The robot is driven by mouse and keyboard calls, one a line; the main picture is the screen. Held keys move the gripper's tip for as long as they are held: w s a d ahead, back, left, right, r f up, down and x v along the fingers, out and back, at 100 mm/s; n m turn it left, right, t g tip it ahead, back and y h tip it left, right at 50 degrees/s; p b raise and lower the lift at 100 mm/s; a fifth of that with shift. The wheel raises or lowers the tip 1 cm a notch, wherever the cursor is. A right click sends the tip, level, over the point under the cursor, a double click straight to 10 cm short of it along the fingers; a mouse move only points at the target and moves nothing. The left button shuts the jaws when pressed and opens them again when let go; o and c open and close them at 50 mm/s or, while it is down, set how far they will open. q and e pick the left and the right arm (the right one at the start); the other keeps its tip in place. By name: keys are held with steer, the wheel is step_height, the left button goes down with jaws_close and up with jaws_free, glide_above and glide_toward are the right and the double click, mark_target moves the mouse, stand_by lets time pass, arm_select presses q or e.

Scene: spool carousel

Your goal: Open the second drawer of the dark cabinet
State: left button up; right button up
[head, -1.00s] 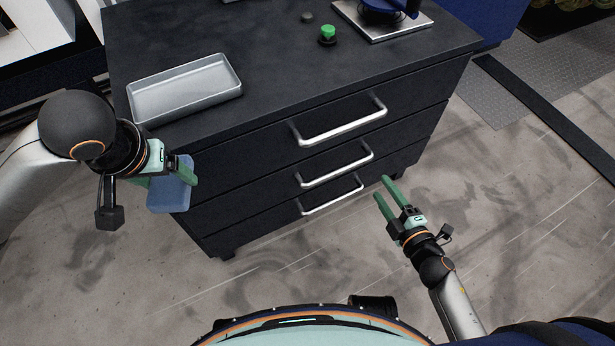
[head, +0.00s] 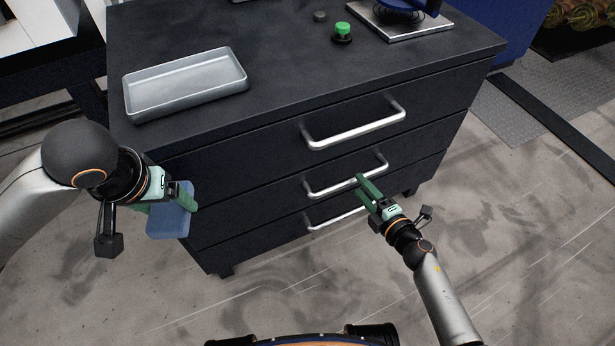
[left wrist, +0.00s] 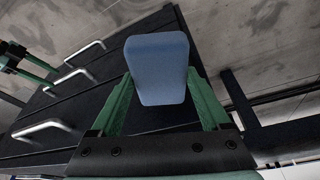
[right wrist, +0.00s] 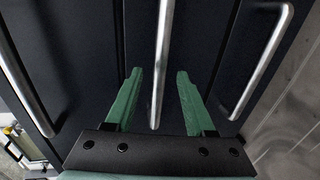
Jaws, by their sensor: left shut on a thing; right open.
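The dark cabinet (head: 250,150) has three closed drawers with silver bar handles. The second drawer's handle (head: 348,183) is the middle one. My right gripper (head: 364,183) is open and empty at the right part of this handle. In the right wrist view the second handle (right wrist: 163,50) lies between the two spread green fingers, with visible gaps on both sides; contact is not visible. My left gripper (head: 184,194) is shut on a blue block (head: 168,218) off the cabinet's left front. The block also shows between the fingers in the left wrist view (left wrist: 158,68).
The top handle (head: 355,132) and bottom handle (head: 335,218) lie above and below the second one. A grey tray (head: 186,105), a green button (head: 342,30) and a metal plate with a blue device (head: 410,32) are on the cabinet top. The floor in front (head: 300,285) is clear.

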mark_target(354, 179)
steer(key=shift+b+x, duration=0.5)
steer(key=shift+x, duration=1.7)
jaws_close()
